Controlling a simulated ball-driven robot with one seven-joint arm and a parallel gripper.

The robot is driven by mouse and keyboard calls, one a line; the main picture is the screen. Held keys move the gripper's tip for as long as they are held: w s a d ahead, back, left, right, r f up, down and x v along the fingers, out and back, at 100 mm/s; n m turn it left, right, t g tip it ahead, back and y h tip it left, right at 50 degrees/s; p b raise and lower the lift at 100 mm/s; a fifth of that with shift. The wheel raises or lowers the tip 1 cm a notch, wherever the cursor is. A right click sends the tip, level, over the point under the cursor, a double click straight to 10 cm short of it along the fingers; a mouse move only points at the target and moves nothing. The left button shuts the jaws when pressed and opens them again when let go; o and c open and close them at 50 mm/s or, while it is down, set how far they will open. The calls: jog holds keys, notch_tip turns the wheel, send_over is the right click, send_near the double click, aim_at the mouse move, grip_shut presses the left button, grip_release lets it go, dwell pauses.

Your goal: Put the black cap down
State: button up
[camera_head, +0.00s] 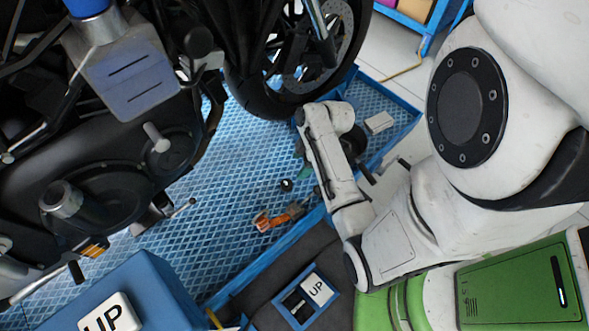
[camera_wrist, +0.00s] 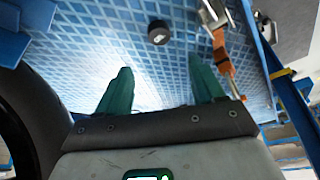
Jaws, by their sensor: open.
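The black cap (camera_wrist: 159,32) is a small dark round piece on the blue diamond-patterned platform (camera_wrist: 90,45). It also shows in the head view (camera_head: 286,185), lying on the platform (camera_head: 225,165) below the motorcycle wheel. My gripper (camera_wrist: 161,82) has two green fingers spread apart with nothing between them. In the wrist view the cap is beyond the fingertips, between their lines and apart from both. In the head view only a bit of green finger (camera_head: 305,171) shows, close to the cap; the rest is hidden behind my arm.
An orange-and-metal item (camera_head: 278,216) lies on the platform near the cap; it is right of the cap in the wrist view (camera_wrist: 222,62). The motorcycle (camera_head: 95,170) fills the left. A blue box marked UP (camera_head: 150,285) stands at the front. The platform has a raised blue edge (camera_head: 262,262).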

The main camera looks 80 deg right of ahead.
jog(key=a+r+m+g+h, duration=0.1)
jog(key=a+r, duration=0.3)
jog(key=a, duration=0.6)
jog(key=w+a+r+m+g, duration=0.1)
jog(key=a+r, duration=0.4)
jog(key=a, duration=0.5)
jog(key=shift+w+a+r+m+g+h, duration=0.2)
jog(key=shift+w+a+m+g+h, duration=0.3)
jog(key=shift+m, duration=0.6)
